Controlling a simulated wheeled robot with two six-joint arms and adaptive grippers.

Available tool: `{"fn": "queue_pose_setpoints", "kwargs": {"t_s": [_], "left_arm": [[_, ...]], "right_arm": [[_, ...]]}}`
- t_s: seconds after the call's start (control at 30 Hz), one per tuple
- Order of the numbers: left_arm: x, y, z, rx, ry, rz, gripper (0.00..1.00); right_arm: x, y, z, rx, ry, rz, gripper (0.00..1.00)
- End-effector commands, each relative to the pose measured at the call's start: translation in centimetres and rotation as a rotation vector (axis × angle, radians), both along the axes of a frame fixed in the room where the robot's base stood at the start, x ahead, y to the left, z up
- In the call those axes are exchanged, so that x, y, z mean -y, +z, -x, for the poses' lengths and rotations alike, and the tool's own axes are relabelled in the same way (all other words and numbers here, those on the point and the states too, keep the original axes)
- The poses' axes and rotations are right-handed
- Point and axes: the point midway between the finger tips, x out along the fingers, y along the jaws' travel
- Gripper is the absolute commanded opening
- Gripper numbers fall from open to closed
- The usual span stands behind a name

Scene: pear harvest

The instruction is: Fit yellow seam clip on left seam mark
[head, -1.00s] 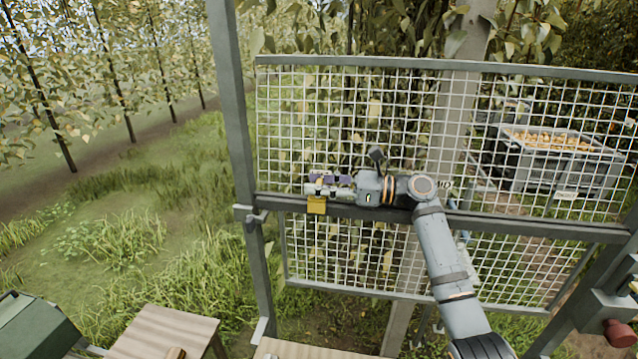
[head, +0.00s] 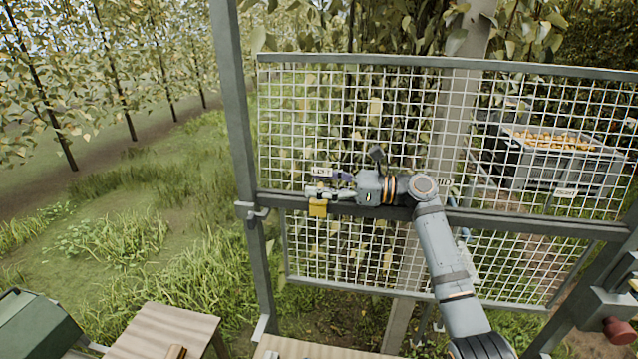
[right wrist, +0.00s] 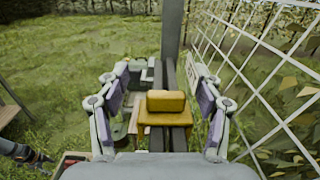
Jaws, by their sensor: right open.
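The yellow seam clip (head: 318,208) sits on the dark horizontal rail (head: 280,200) below a white LEFT label (head: 321,171). In the right wrist view the clip (right wrist: 166,110) straddles the rail. Any seam mark under it is hidden. My right gripper (head: 330,187) is open, just right of and beside the clip in the head view. In the right wrist view its purple-padded fingers stand apart on either side of the clip, with gaps between pads and clip.
White wire mesh (head: 300,120) rises behind the rail, and a grey post (head: 235,130) stands to the left. A RIGHT label (head: 565,192) hangs farther right. Behind the mesh is a bin (head: 520,165) of pears. A wooden table (head: 165,335) is at lower left.

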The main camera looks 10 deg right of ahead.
Motion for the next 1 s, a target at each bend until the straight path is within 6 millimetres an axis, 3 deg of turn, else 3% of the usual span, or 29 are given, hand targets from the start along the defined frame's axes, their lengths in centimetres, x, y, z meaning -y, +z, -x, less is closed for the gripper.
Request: {"fn": "queue_pose_setpoints", "kwargs": {"t_s": [0.03,0.5,1.0], "left_arm": [[-0.1,-0.2,0.1,-0.001,0.0,-0.001,0.59],[0.0,-0.1,0.0,0.0,0.0,0.0,0.59],[0.0,0.0,0.0,0.0,0.0,0.0,0.59]], "right_arm": [[0.3,-1.1,0.0,-0.021,-0.003,-0.002,0.66],[6.4,-0.2,3.6,-0.004,-0.006,0.01,0.66],[6.9,0.3,4.2,0.004,-0.001,0.006,0.66]]}}
